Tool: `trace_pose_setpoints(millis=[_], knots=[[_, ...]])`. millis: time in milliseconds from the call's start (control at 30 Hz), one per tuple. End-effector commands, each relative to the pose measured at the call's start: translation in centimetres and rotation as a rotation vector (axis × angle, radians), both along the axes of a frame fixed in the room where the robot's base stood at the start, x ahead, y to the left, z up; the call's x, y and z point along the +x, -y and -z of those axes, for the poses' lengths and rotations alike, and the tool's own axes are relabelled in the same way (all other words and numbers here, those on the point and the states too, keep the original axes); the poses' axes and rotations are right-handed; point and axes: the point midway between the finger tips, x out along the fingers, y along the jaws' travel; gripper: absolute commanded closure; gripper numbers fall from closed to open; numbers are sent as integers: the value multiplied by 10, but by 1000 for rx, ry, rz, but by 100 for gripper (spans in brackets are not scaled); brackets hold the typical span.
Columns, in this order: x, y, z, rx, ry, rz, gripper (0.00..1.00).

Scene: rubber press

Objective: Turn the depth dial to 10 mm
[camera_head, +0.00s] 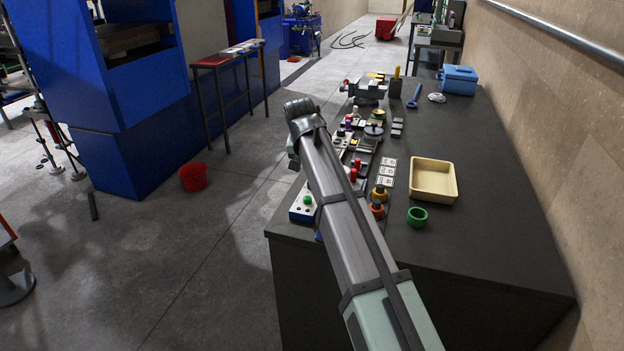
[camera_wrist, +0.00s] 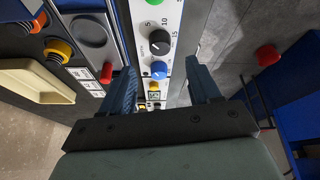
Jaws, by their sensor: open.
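The depth dial (camera_wrist: 159,42) is a black knob on a white panel (camera_wrist: 178,10) in the wrist view, with 5, 10 and 15 printed around it. I cannot make out where its pointer stands. A blue knob (camera_wrist: 159,70) sits just below it in the picture, and a green button (camera_wrist: 136,2) is at the top edge. My gripper (camera_wrist: 160,68) is open and empty, with one finger on each side of the panel and the dial beyond the tips, apart from them.
Orange (camera_wrist: 57,51) and yellow (camera_wrist: 30,24) knobs stand left of the fingers in the wrist view. A red bucket (camera_head: 193,177) is on the floor.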

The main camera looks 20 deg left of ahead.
Motion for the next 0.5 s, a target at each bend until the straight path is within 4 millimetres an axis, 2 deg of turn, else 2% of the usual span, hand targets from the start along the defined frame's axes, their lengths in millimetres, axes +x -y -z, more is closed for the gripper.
trace_pose_setpoints(millis=[100,300,500], knots=[[8,0,20,-1,-1,-1,38],[20,-1,47,-1,-1,-1,38],[27,-1,64,0,1,-1,38]])
